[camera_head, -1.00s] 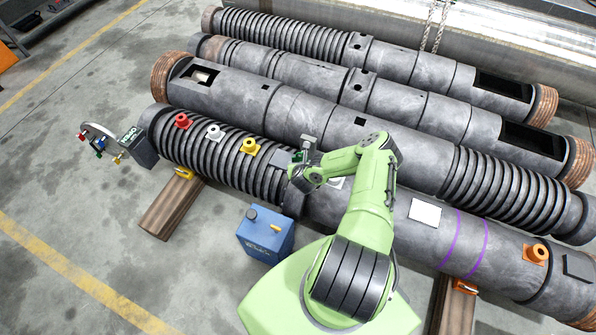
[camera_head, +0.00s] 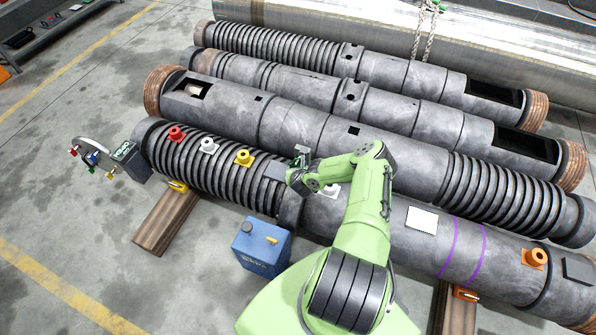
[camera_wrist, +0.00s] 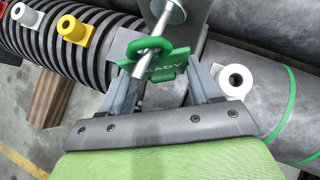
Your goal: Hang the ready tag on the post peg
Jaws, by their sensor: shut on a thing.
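The green ready tag (camera_wrist: 165,72) is in the wrist view, with part of its lettering showing. My gripper (camera_wrist: 162,84) is shut on it, one finger on each side. The tag's thick green loop (camera_wrist: 150,44) is at the metal post peg (camera_wrist: 174,18), and the rod appears to pass through it. The peg comes from a grey post plate (camera_wrist: 157,8) at the top. In the head view my gripper (camera_head: 298,176) is beside the small post (camera_head: 302,150) above the front barrel, and the tag is too small to make out there.
The front barrel (camera_head: 345,212) lies below my gripper. Red (camera_head: 176,133), white (camera_head: 208,146) and yellow (camera_head: 244,158) fittings stand on its ribbed part. A white fitting (camera_wrist: 235,80) is close to the right finger. A blue canister (camera_head: 262,247) stands on the floor.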

